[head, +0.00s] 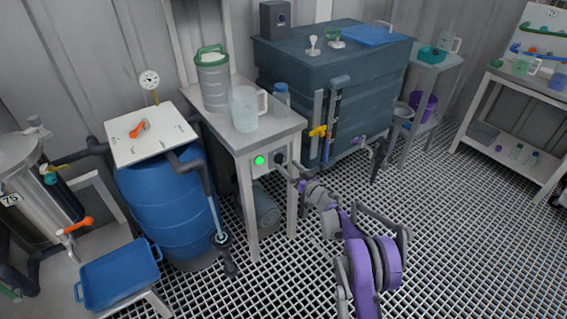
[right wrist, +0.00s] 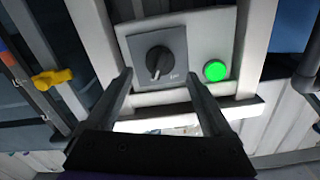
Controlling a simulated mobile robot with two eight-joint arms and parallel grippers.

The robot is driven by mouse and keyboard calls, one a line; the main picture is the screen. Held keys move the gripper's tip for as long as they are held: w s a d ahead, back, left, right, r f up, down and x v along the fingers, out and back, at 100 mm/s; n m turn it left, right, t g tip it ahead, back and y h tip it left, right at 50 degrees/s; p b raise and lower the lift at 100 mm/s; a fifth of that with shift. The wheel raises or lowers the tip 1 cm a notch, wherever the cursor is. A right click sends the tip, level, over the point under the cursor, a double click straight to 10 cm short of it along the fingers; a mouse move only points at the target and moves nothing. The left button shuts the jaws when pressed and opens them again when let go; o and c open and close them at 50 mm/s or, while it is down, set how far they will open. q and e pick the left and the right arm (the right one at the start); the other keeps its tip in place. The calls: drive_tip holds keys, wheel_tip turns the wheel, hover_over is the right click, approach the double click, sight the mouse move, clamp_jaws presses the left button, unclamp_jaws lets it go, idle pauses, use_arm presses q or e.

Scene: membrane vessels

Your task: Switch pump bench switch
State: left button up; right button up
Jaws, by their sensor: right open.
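The pump bench switch is a dark rotary knob (right wrist: 158,62) on a grey square plate, set in a pale panel (right wrist: 205,45) in the right wrist view. A round green light (right wrist: 215,71) glows beside it; the light also shows in the head view (head: 259,160) on the bench front. My right gripper (right wrist: 160,82) is open, its two fingers apart on either side of the knob, with nothing between them that I can see held. In the head view my right gripper (head: 290,170) is at the bench front, partly covering the switch. My left gripper is not in view.
The bench (head: 262,136) carries a clear jug (head: 246,108), a green-lidded canister (head: 212,80) and a blue-capped bottle (head: 282,95). A blue barrel (head: 170,205) stands left, a large dark tank (head: 345,75) right. A yellow valve handle (head: 318,131) is near my right arm. The grated floor at right is clear.

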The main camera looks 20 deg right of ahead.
sight(280, 160)
drive_tip(key=shift+x, duration=1.95)
clamp_jaws()
